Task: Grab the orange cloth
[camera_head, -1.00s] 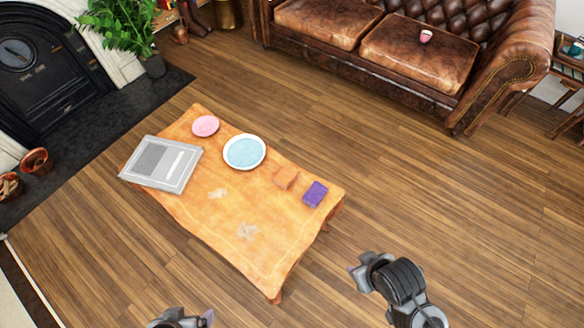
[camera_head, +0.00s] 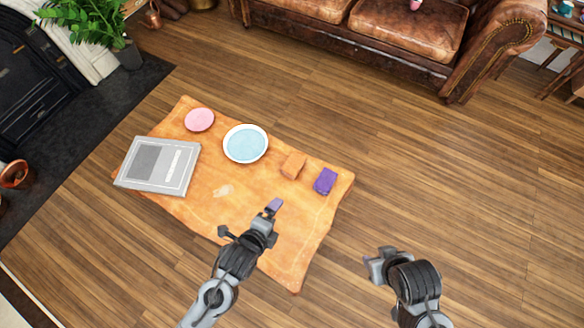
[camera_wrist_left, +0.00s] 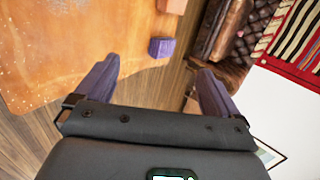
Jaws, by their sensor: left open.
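The orange cloth (camera_head: 293,165) looks like a small folded block on the table's right half, between the white-rimmed blue plate and a purple folded item. In the left wrist view the orange cloth (camera_wrist_left: 172,5) is cut off at the top edge. My left gripper (camera_head: 249,218) is open and empty over the front of the table, left of and nearer than the cloth. Its spread fingers also show in the left wrist view (camera_wrist_left: 157,78). My right gripper (camera_head: 378,261) is off the table's right side, apart from everything; its jaw opening is unclear.
The purple item (camera_head: 325,181) sits close to the right of the orange cloth. The blue plate (camera_head: 246,144), a pink plate (camera_head: 199,120) and a grey book-like slab (camera_head: 158,165) lie on the orange-covered table (camera_head: 284,262). A brown sofa (camera_head: 405,40) stands behind; floor is clear right.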

